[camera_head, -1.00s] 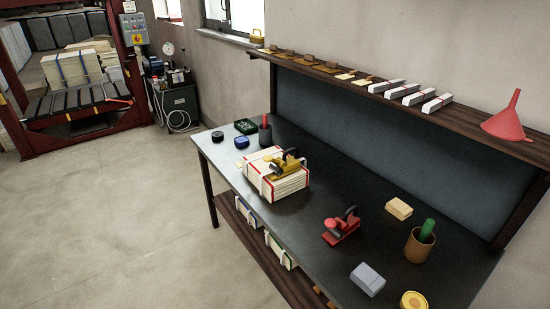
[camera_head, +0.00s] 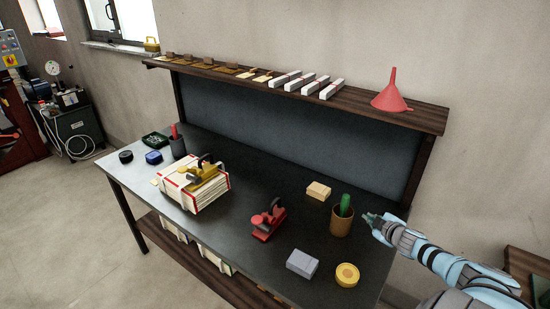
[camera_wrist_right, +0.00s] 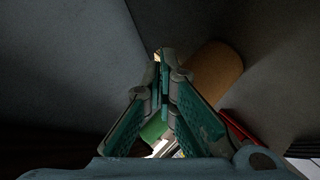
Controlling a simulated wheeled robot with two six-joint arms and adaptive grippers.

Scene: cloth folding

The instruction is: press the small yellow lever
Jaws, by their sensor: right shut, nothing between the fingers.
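A yellow tool (camera_head: 203,182) with a dark handle sits on top of a strapped bundle of pale boards (camera_head: 190,195) at the left of the workbench. A small yellow lever is too small to make out separately on it. A red tool (camera_head: 267,219) with a dark handle stands on the bench to its right. My right gripper (camera_head: 370,219) is at the right end of the bench, close to the brown cup and well away from the yellow tool. It is shut and empty; its fingers meet in the right wrist view (camera_wrist_right: 161,66). My left gripper is out of view.
The brown cup (camera_head: 341,224) holds a green item (camera_head: 345,204); the cup also shows in the wrist view (camera_wrist_right: 218,70). A grey block (camera_head: 302,263), yellow round tin (camera_head: 347,275) and tan block (camera_head: 318,191) lie nearby. A shelf (camera_head: 428,117) with a red funnel (camera_head: 391,94) overhangs the back.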

